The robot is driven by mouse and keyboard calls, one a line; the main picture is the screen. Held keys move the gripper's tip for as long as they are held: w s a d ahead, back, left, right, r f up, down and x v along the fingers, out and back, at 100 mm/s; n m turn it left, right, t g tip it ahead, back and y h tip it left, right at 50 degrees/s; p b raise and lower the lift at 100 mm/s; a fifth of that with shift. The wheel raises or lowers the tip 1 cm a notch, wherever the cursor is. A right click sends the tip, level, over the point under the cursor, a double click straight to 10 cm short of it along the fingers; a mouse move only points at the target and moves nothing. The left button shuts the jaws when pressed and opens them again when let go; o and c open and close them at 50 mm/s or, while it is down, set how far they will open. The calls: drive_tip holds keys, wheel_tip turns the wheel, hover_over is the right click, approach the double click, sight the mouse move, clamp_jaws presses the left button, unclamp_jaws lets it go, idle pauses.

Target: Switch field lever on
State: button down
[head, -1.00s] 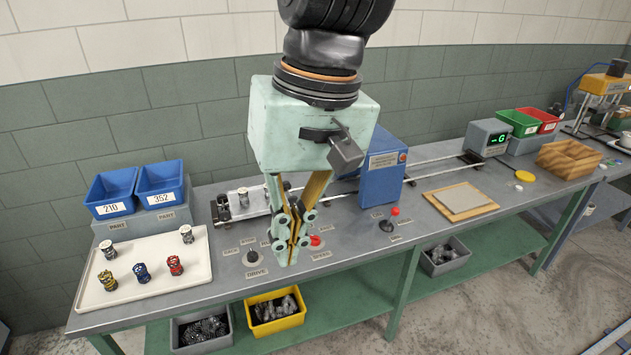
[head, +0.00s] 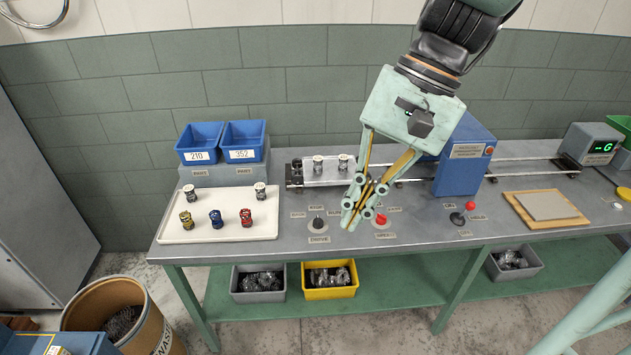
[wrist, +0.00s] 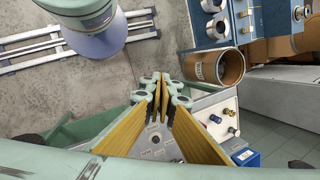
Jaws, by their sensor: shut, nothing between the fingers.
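My gripper (head: 350,222) is shut and empty, pointing down at the bench well to the left of that lever. It appears between a black rotary knob (head: 318,223) labelled DRIVE and a red button (head: 380,219). In the wrist view the closed fingers (wrist: 160,82) show, and I cannot make out the red-balled lever there.
The blue housing (head: 463,168) stands behind the lever; a wooden-framed board (head: 510,217) lies to its right. A white tray (head: 175,236) with several small parts and two blue bins (head: 222,130) are at the left. A waste drum (head: 155,325) stands on the floor.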

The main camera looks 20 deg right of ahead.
drive_tip(key=w+d+f+m+t+y+p, duration=0.1)
drive_tip(key=w+d+f+m+t+y, duration=0.15)
drive_tip(key=w+d+m, duration=0.35)
drive_tip(key=w+d+f+m+t+y, duration=0.25)
drive_tip(key=d+f+m, duration=0.2)
drive_tip(key=d, duration=0.35)
drive_tip(key=w+d+f+m+t+h, duration=0.1)
drive_tip(key=d+f+m+t, duration=0.1)
drive_tip(key=d+m, duration=0.35)
drive_tip(key=w+d+f+m+t+h, duration=0.1)
drive_tip(key=d+f+m+t, duration=0.15)
drive_tip(key=d, duration=0.55)
drive_tip(key=s+d+f+m+t+h, duration=0.1)
drive_tip(key=s+d+f+m+h, duration=0.2)
drive_tip(key=d, duration=0.5)
drive_tip(key=s+d+f+m+t+h+p, duration=0.1)
drive_tip(key=s+d+f+m+h, duration=0.2)
drive_tip(key=s+d+f, duration=0.3)
drive_tip(key=s+d+f+m+t+h, duration=0.1)
drive_tip(key=s+d+f+m, duration=0.4)
drive_tip(key=d, duration=0.5)
drive_tip(key=shift+d+f+t+h+p, duration=0.25)
drive_tip(key=shift+t+h+p, duration=0.1)
drive_tip(key=shift+h, duration=0.55)
drive_tip(key=shift+w+f, duration=0.1)
drive_tip(key=r+x, duration=0.1)
drive_tip(key=x, duration=1.2)
drive_tip(key=shift+w+r, duration=0.4)
